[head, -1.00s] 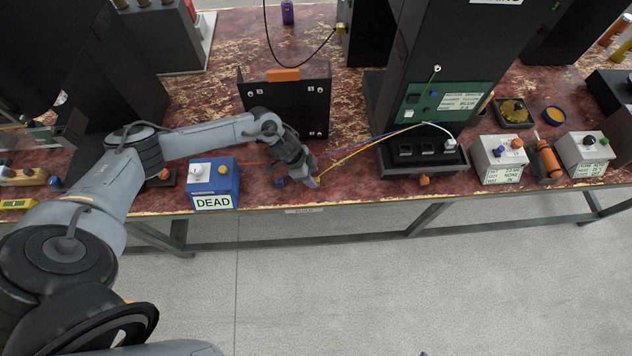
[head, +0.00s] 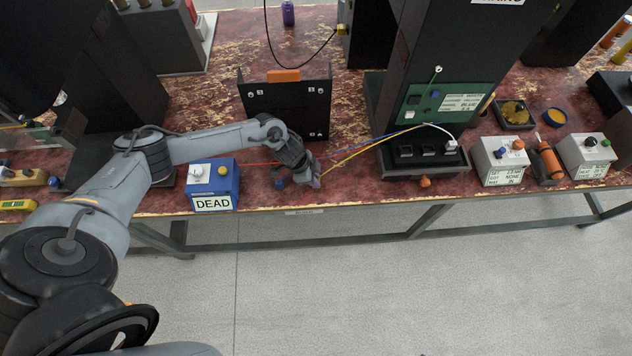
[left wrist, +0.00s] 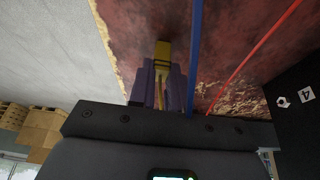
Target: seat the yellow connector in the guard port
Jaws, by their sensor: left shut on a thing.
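My left gripper (head: 315,181) is above the front edge of the bench, left of the black socket block. In the left wrist view, its purple fingers (left wrist: 162,88) are shut on the yellow connector (left wrist: 163,52), which sticks out beyond the tips. In the head view the connector is too small to make out. A yellow wire (head: 358,152) runs from the gripper to the machine. The socket block (head: 425,157) has several dark openings and a white plug (head: 451,145) at its right end. I cannot read which opening is the guard port. My right gripper is not in view.
A blue connector (head: 280,184) lies left of my gripper. Blue and red wires (left wrist: 250,68) run beside the held connector. A blue box marked DEAD (head: 213,186) stands left, a black panel (head: 289,103) behind. An orange knob (head: 425,181) sits before the socket block.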

